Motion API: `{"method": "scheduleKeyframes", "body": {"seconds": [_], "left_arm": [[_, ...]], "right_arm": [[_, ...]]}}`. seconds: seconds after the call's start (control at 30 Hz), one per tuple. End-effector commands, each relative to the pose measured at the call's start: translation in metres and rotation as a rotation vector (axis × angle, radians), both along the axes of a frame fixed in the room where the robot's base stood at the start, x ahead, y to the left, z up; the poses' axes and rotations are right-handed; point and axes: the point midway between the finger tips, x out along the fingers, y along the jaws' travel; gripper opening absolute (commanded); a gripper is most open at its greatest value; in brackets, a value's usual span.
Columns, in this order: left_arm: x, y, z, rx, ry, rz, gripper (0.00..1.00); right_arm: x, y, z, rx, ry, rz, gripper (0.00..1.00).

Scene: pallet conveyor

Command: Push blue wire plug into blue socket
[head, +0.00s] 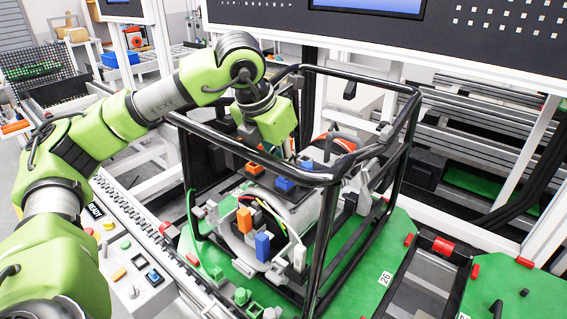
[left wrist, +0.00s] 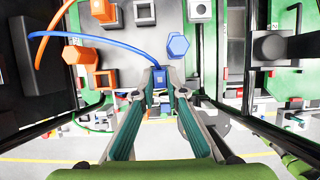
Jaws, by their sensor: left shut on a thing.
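In the left wrist view my left gripper (left wrist: 160,88) is shut on a small blue plug (left wrist: 160,76). A blue wire (left wrist: 100,38) curves from the plug to the left. A blue hexagonal part (left wrist: 178,46) is just beyond and right of the plug; I cannot tell whether it is the blue socket. The plug appears apart from it. In the head view my left gripper reaches down inside a black tubular frame (head: 322,178), its fingertips partly hidden by the bars. A blue block (head: 284,184) and another blue block (head: 262,246) sit on the assembly inside the frame. My right gripper is not in view.
Orange blocks (head: 244,220) and (head: 254,168) are near the blue ones. The frame's bars surround the work area on the green pallet (head: 345,285). A control box with buttons (head: 140,278) stands at the left front. A large panel (head: 470,35) is behind.

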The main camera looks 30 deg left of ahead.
Motion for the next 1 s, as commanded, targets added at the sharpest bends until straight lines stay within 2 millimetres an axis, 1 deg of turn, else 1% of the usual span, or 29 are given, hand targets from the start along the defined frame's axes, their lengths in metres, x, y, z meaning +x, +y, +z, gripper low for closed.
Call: {"method": "scheduleKeyframes", "body": {"seconds": [0.03,0.1,0.43,0.53,0.67,0.9,1.0], "left_arm": [[0.000,0.000,0.000,0.000,0.000,0.000,0.17],[0.000,0.000,0.000,0.000,0.000,0.000,0.32],[0.000,0.000,0.001,0.000,0.000,0.000,0.32],[-0.002,0.000,0.007,0.000,-0.002,0.000,0.32],[-0.010,0.000,0.026,-0.001,-0.005,0.000,0.32],[-0.030,0.002,0.074,-0.001,-0.004,0.000,0.32],[-0.037,0.003,0.090,0.000,-0.004,-0.002,0.32]], "right_arm": [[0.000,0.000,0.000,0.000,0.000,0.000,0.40],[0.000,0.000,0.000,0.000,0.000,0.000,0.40],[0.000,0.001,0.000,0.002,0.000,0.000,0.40],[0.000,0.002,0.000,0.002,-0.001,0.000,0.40],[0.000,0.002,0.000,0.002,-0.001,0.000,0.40],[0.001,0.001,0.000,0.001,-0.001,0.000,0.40],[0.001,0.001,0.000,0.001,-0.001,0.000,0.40]]}}
